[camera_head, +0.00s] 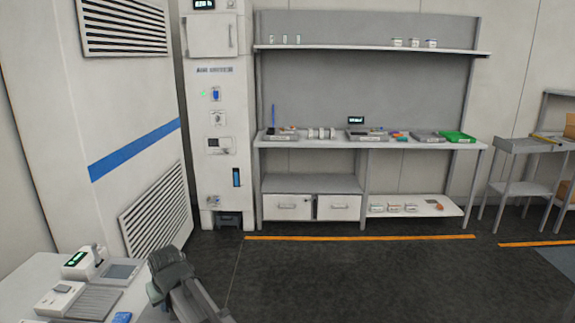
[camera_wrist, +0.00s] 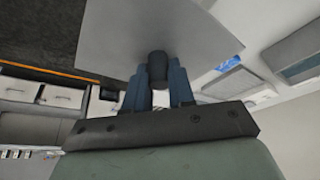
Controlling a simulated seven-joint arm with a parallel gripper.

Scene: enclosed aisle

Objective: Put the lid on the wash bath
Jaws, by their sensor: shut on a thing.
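My gripper (camera_wrist: 158,84) is shut on the dark knob of a flat grey plate, which looks like the lid (camera_wrist: 130,32). The knob sits between the two blue-grey fingers, and the plate extends beyond them in the wrist view. In the head view my arm's dark end is at the lower left, beside the near white bench (camera_head: 28,272); the lid cannot be made out there. I cannot tell for sure which thing is the wash bath.
On the near bench stand a device with a green display (camera_head: 78,262), a ribbed grey unit (camera_head: 92,302) and a blue item (camera_head: 122,318). A louvred white cabinet (camera_head: 130,130) rises behind. A shelved workbench (camera_head: 330,143) stands across the dark, clear floor.

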